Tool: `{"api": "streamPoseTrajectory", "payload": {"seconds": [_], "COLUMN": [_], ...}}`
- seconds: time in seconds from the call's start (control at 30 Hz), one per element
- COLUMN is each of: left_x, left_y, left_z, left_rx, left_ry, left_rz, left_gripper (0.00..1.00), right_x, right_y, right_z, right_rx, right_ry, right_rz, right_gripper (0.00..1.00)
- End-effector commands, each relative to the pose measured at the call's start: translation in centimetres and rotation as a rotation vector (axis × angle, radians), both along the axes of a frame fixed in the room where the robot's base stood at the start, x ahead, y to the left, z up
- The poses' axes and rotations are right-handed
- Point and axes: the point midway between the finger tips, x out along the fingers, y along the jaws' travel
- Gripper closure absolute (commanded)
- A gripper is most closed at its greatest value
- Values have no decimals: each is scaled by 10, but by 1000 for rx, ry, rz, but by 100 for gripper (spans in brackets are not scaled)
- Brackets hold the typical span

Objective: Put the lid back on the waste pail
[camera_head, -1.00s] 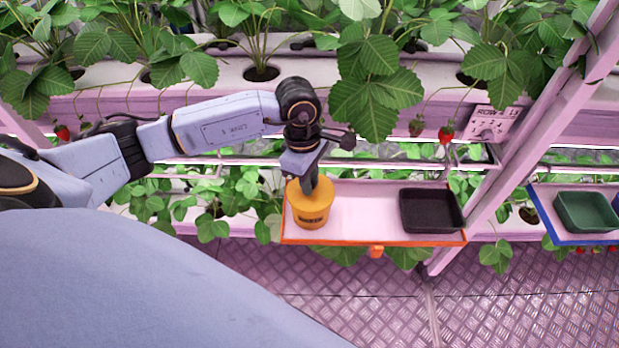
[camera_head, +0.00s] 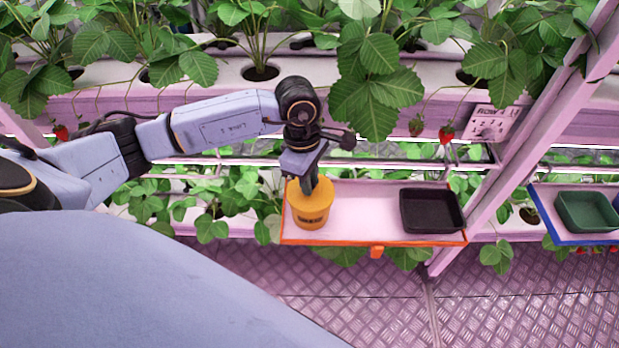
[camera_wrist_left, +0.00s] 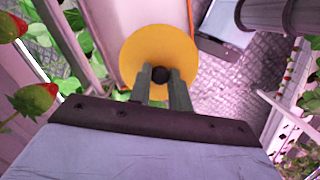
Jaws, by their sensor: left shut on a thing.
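The orange-yellow waste pail (camera_head: 311,215) stands upright at the left end of the shelf tray. Its round yellow lid (camera_head: 322,187) is at the pail's mouth; I see no clear gap between them. In the left wrist view the lid (camera_wrist_left: 150,48) is a yellow disc with a dark round knob (camera_wrist_left: 160,74) in its middle. My left gripper (camera_head: 310,188) points down over the lid. In the wrist view its two fingers (camera_wrist_left: 161,77) are shut on the knob. The lid hides the pail's inside. My right gripper is not in view.
The orange-edged tray (camera_head: 360,215) also holds a black bin (camera_head: 432,210) at its right end, with clear room between. A green bin (camera_head: 588,211) sits on a blue-edged tray to the right. Strawberry leaves (camera_head: 375,95) and ripe berries (camera_head: 446,134) hang near my arm.

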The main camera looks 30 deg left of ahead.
Motion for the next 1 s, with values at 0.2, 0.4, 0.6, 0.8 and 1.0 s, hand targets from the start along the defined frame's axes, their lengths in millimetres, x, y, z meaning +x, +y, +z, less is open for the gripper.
{"api": "streamPoseTrajectory", "payload": {"seconds": [0.2, 0.4, 0.6, 0.8, 1.0], "left_x": [0, 0, 0, 0, 0], "left_y": [0, 0, 0, 0, 0], "left_z": [0, -1, -3, -2, -2], "left_rx": [0, 0, 0, 0, 0], "left_ry": [-1, -1, 0, 0, 0], "left_rz": [0, 0, -1, 0, 0], "left_gripper": [100, 100, 100, 100, 100], "right_x": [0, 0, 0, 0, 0], "right_y": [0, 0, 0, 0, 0], "right_z": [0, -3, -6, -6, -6], "right_rx": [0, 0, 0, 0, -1], "right_ry": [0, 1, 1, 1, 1], "right_rz": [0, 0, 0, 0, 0], "right_gripper": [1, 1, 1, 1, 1]}}
